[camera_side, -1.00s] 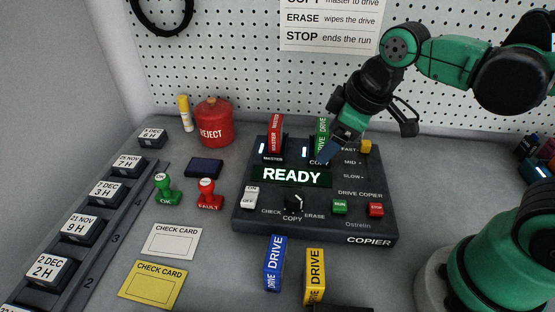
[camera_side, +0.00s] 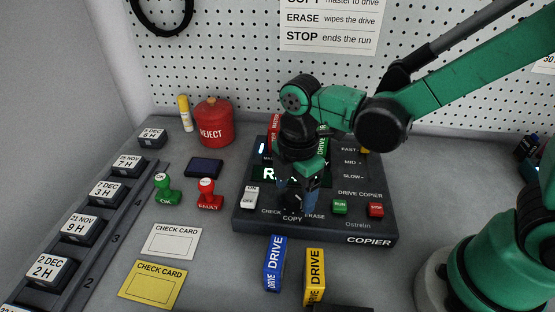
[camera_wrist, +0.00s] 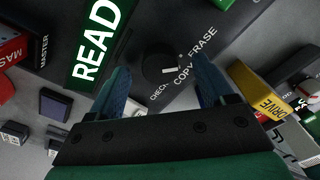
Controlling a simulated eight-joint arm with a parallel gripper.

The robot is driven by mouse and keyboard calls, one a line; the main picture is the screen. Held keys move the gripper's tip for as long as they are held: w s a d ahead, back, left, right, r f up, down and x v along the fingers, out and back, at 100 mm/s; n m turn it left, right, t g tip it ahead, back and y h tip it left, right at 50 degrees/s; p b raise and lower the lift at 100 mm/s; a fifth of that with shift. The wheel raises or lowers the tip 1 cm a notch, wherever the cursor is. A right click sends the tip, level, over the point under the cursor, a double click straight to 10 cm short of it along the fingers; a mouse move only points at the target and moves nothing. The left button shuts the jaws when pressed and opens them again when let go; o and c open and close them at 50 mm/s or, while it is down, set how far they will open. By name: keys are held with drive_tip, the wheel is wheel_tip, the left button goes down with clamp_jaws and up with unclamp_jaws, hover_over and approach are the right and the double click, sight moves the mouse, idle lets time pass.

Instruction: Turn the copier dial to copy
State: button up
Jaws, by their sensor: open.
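The copier (camera_side: 345,225) is a dark box on the bench with a green display reading READY, mostly hidden by my arm in the side view. Its black dial (camera_wrist: 165,68) sits among the labels CHECK, COPY and ERASE; its white mark points down towards COPY in the wrist view. In the side view the dial (camera_side: 293,203) is partly covered. My gripper (camera_side: 296,205) is open above and around the dial, pointing down. In the wrist view the two blue fingers (camera_wrist: 165,85) stand on either side of the dial; I cannot tell whether they touch it.
A white ON/OFF switch (camera_side: 249,196) is left of the dial; green RUN (camera_side: 340,207) and red STOP (camera_side: 376,209) buttons are right. Blue (camera_side: 274,262) and yellow (camera_side: 315,275) drives lie in front. A red drive (camera_side: 274,133) and a green drive (camera_side: 322,143) stand in the copier's back.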

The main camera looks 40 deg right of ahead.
drive_tip(key=shift+f, duration=0.3)
clamp_jaws()
drive_tip(key=shift+m, duration=0.4)
drive_tip(key=m, duration=0.3)
drive_tip(key=shift+m, duration=2.5)
